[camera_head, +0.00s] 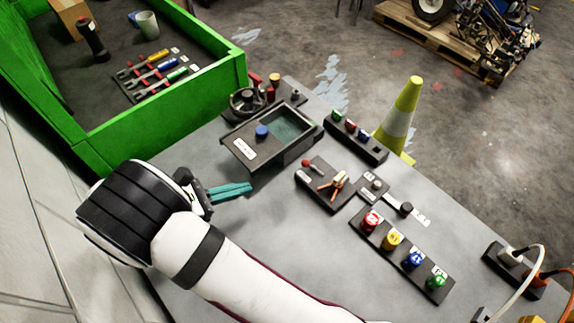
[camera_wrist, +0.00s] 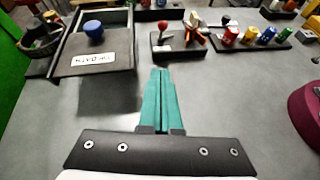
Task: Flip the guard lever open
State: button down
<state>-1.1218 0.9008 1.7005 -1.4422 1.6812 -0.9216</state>
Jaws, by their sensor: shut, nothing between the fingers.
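A small black base plate (camera_head: 322,187) on the grey bench carries a short lever with a red knob (camera_head: 306,164) and a copper-and-cream fitting (camera_head: 338,181) beside it. Which part is the guard lever is not clear; the red-knobbed one looks most like it. In the wrist view the red knob (camera_wrist: 162,26) stands upright just beyond my fingertips, with the copper fitting (camera_wrist: 194,28) to its right. My gripper (camera_head: 249,187), with teal fingers, is shut and empty above the bench, left of the plate and apart from it. The fingers also show in the wrist view (camera_wrist: 160,74).
A dark box with a blue-knobbed lid (camera_head: 262,131) stands behind my gripper, next to a black handwheel (camera_head: 246,101). A strip of coloured knobs (camera_head: 402,250) and a slider with a black knob (camera_head: 405,209) lie to the right. The near bench is clear.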

aim_at(309, 166)
jog(key=x, duration=0.9)
jog(key=shift+d+f, duration=0.15)
jog(key=w+d, duration=0.2)
jog(key=d, duration=0.1)
jog(key=shift+r, duration=0.35)
jog(key=shift+w+d+r, duration=0.15)
jog(key=shift+w+d, duration=0.1)
jog(key=shift+d, duration=0.05)
jog(key=shift+w+d+r+g+y, duration=0.15)
jog(key=shift+r+g+y, duration=0.1)
jog(key=shift+g+y, duration=0.05)
